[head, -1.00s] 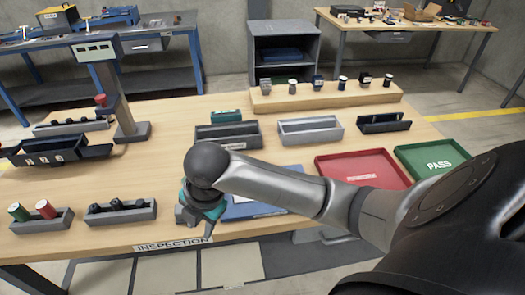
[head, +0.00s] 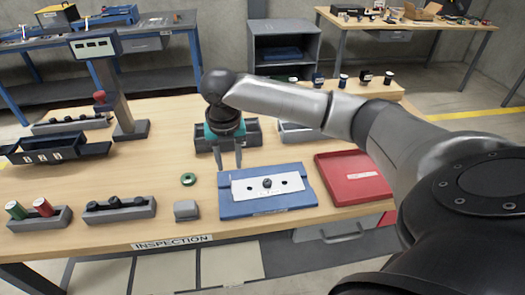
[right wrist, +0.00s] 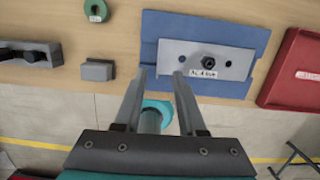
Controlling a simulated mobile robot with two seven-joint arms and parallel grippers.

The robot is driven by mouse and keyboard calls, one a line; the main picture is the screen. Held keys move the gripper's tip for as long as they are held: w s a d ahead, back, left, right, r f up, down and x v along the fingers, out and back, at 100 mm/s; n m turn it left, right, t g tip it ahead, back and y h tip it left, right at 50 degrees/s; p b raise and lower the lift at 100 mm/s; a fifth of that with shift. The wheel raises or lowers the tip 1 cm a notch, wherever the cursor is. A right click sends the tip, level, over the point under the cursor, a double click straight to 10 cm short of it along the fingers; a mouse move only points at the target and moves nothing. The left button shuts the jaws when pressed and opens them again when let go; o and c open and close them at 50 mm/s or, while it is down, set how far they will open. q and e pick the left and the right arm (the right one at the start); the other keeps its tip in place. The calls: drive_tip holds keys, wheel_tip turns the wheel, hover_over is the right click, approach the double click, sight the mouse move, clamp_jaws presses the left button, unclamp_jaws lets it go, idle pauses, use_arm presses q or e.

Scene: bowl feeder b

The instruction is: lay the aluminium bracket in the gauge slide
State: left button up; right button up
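I cannot surely pick out the aluminium bracket. A small light-grey block (head: 186,209) lies near the table's front edge; it also shows in the right wrist view (right wrist: 97,70). A blue base (head: 238,208) carries a silver plate (head: 245,191) with holes, a dark knob and a small label. Which thing is the gauge slide is unclear; a gauge column (head: 120,95) stands at left beside a dark trough (head: 50,152). My right gripper (head: 229,165) is open and appears empty, above the table behind the blue base's left part. My left gripper is out of view.
A green ring (head: 188,179) lies left of the blue base. A red tray (head: 350,192) is at right. Grey holders (head: 120,211) with dark parts stand at front left. A grey bin (head: 258,131) is partly hidden behind my right gripper.

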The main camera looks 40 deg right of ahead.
drive_tip(key=f, duration=0.4)
drive_tip(key=shift+w+d, duration=0.1)
drive_tip(key=shift+w, duration=0.15)
wheel_tip(320, 180, down, 5)
drive_tip(key=shift+w+f+b, duration=0.1)
drive_tip(key=shift+f+b, duration=0.05)
drive_tip(key=shift+b, duration=0.6)
clamp_jaws()
idle(0.6)
